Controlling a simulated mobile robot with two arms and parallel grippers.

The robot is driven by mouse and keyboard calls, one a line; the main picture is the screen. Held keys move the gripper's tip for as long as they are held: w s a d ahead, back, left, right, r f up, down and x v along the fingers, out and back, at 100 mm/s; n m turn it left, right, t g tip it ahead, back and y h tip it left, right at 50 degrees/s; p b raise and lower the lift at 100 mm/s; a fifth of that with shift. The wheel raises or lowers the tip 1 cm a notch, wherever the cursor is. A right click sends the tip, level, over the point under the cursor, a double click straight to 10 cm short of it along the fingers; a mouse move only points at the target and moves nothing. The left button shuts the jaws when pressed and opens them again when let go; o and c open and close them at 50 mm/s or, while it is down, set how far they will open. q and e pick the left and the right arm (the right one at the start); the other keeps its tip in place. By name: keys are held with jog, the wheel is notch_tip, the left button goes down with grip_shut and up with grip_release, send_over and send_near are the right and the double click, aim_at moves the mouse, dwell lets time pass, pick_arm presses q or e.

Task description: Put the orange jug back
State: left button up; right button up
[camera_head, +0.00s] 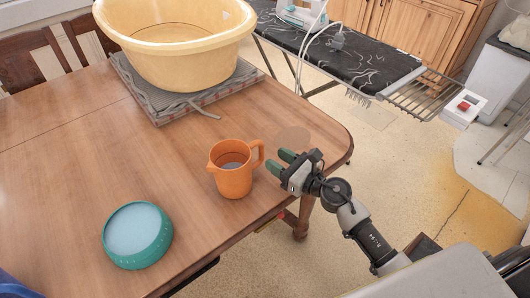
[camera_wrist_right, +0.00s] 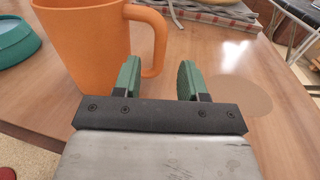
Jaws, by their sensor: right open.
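The orange jug (camera_head: 232,176) stands upright on the wooden table near its front right edge, with its handle to the right. It also shows in the right wrist view (camera_wrist_right: 90,45), with the handle just ahead of the left finger. A flat tan round spot (camera_head: 293,138) lies on the table right of the jug. My right gripper (camera_head: 280,162) is open and empty, beside the jug's handle; in the right wrist view (camera_wrist_right: 158,80) its green fingers are apart. Whether the left finger touches the handle cannot be told. My left gripper is not in view.
A teal round dish (camera_head: 137,236) with a pale blue top sits at the front left of the table (camera_head: 60,160). An ironing board (camera_head: 350,60) is beyond the table.

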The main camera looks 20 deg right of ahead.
jog(key=b+v, duration=0.1)
jog(key=v, duration=0.4)
jog(key=shift+a+f, duration=0.1)
jog(key=shift+s+d, duration=0.35)
jog(key=shift+s, duration=0.15)
